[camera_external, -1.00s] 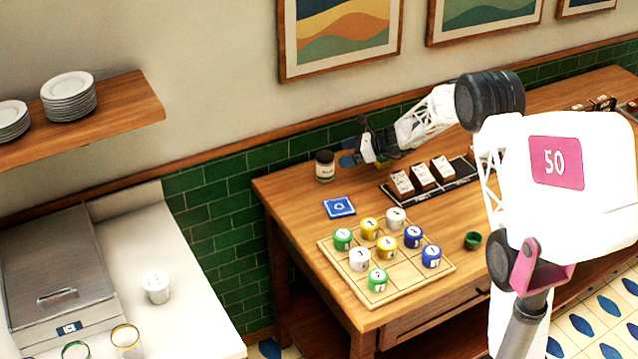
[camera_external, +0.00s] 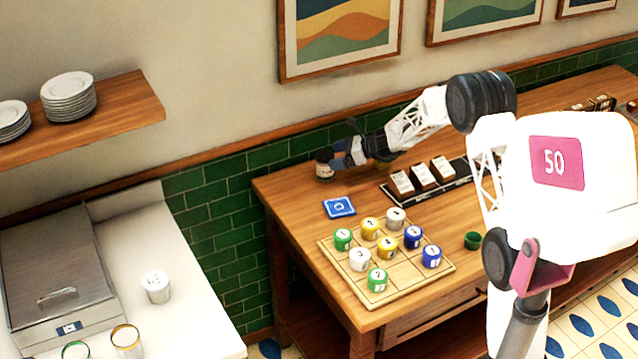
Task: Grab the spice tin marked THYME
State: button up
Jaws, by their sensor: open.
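No label reading THYME can be made out at this size. Three white box-shaped tins with dark markings, one at the near end (camera_external: 402,184), stand in a row in a black rack (camera_external: 462,184). A round jar (camera_external: 324,172) with a dark lid and pale label stands at the back left of the wooden table. My gripper (camera_external: 336,160) is open at the jar, with its blue fingers level with the jar's upper part. A finger overlaps the jar's right side. I cannot tell whether the fingers touch it or straddle it.
A blue square card (camera_external: 339,207) lies in front of the jar. A wooden grid board (camera_external: 342,270) holds several coloured, numbered cups. A small green cup (camera_external: 473,240) stands to its right. The green tiled wall (camera_external: 230,185) is close behind the jar.

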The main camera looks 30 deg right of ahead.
aim_at(325, 159)
jog(key=shift+x, duration=2.35)
jog(key=shift+f, duration=0.1)
jog(key=shift+c, duration=0.4)
jog(key=c, duration=1)
